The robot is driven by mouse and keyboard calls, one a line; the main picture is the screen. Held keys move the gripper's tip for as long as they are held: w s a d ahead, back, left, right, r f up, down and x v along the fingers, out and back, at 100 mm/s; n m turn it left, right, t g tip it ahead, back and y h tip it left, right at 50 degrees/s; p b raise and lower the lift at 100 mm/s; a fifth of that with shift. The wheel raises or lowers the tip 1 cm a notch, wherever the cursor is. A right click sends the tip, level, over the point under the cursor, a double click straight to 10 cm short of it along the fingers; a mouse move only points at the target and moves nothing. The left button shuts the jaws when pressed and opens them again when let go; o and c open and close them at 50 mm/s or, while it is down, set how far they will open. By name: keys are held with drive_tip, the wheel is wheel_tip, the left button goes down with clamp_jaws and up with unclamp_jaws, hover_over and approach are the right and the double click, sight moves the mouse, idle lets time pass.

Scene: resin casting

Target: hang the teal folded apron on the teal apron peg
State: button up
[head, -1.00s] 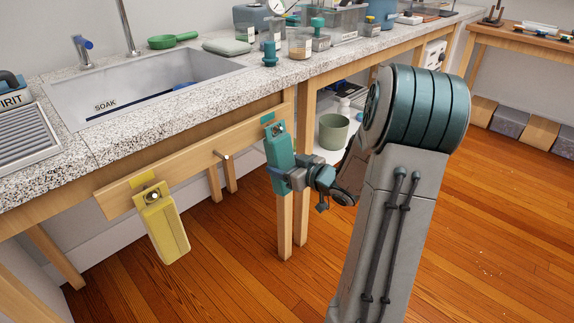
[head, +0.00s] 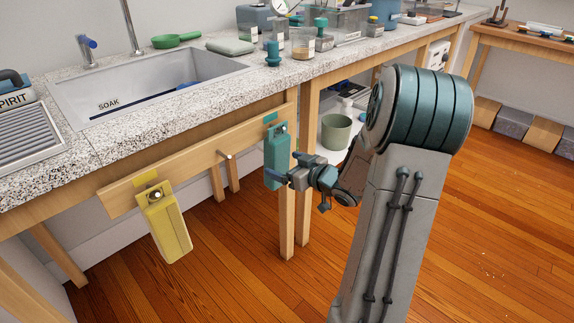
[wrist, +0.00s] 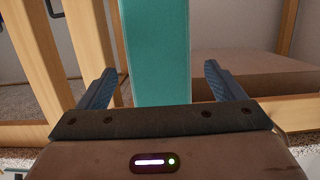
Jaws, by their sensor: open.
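The teal folded apron (head: 276,163) hangs nearly upright at the right end of the wooden rail, with the teal apron peg (head: 283,127) at its top. A teal label (head: 270,118) is on the rail just above. My gripper (head: 281,177) is at the apron's lower half, coming from the right. In the wrist view the teal apron (wrist: 157,50) stands between the open fingers of my gripper (wrist: 157,80), with a gap on each side. The exact fit of the apron on the peg is too small to tell.
A yellow folded apron (head: 165,228) hangs at the rail's left end. A bare peg (head: 227,156) is in the middle of the rail (head: 190,160). Table legs (head: 287,220) stand below and behind the teal apron. The floor to the right is clear.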

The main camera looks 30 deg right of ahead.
drive_tip(key=p+v, duration=0.4)
drive_tip(key=v, duration=0.9)
wheel_tip(320, 180, up, 19)
drive_tip(key=w+a+m+g+h+p, duration=0.3)
drive_tip(key=h+p, duration=0.5)
drive_tip(key=p, duration=0.8)
drive_tip(key=s+a+r+m+g+y+p, duration=0.1)
drive_tip(key=s+a+r+g+y+p, duration=0.1)
drive_tip(key=s+a+r+g+p, duration=0.6)
drive_tip(key=s+a+r+p, duration=0.5)
drive_tip(key=s+a+r, duration=0.3)
drive_tip(key=s+a, duration=0.1)
drive_tip(key=shift+g+y+p, duration=0.3)
drive_tip(key=shift+g, duration=0.1)
